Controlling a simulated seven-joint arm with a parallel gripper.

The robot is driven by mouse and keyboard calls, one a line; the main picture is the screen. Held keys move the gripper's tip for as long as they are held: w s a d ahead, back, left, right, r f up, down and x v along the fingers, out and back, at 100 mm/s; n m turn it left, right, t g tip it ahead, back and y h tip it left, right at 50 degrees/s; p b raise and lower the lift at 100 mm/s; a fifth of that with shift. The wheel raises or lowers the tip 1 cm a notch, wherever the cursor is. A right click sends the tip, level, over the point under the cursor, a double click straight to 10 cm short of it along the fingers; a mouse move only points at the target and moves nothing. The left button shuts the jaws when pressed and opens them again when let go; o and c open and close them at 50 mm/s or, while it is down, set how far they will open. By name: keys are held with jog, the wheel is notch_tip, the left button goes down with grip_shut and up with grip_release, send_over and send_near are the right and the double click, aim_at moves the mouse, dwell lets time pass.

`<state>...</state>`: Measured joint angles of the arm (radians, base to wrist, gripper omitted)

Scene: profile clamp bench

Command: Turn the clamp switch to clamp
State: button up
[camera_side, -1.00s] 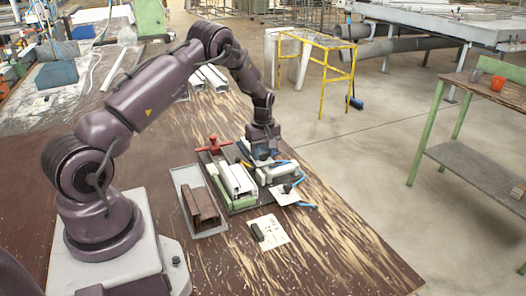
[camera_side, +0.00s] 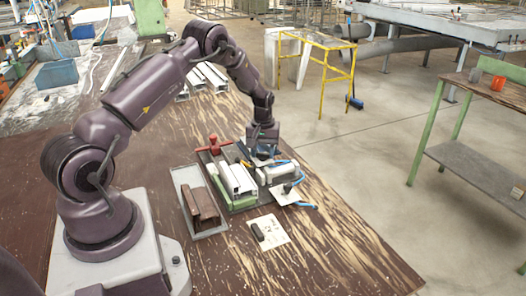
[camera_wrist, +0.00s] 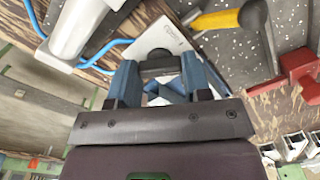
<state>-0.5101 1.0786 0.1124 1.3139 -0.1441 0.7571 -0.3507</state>
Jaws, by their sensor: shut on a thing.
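My gripper (camera_side: 263,154) points down at the back of the clamp fixture in the side view. In the wrist view its two blue fingers (camera_wrist: 160,64) are shut on the black knob of the clamp switch (camera_wrist: 160,67), one finger on each side. A white label plate (camera_wrist: 158,38) lies under the knob, and its print is too small to read. In the side view the gripper hides the switch. The white clamp cylinder (camera_side: 281,172) lies beside the gripper, and it also shows at the upper left of the wrist view (camera_wrist: 78,27).
A white profile (camera_side: 237,180) lies in the fixture, with a red-handled part (camera_side: 213,147) behind it. A yellow-handled tool (camera_wrist: 217,20) lies close to the gripper. Blue hose (camera_wrist: 104,50) runs by the cylinder. A tray (camera_side: 211,234) holds brown profiles (camera_side: 201,203).

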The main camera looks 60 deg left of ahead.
aim_at(263, 153)
jog(key=m, duration=0.5)
jog(key=shift+r+m, duration=0.1)
jog(key=shift+m, duration=0.3)
dwell(0.4)
jog(key=o, duration=0.9)
notch_tip(263, 153, up, 13)
jog(key=shift+f, duration=0.1)
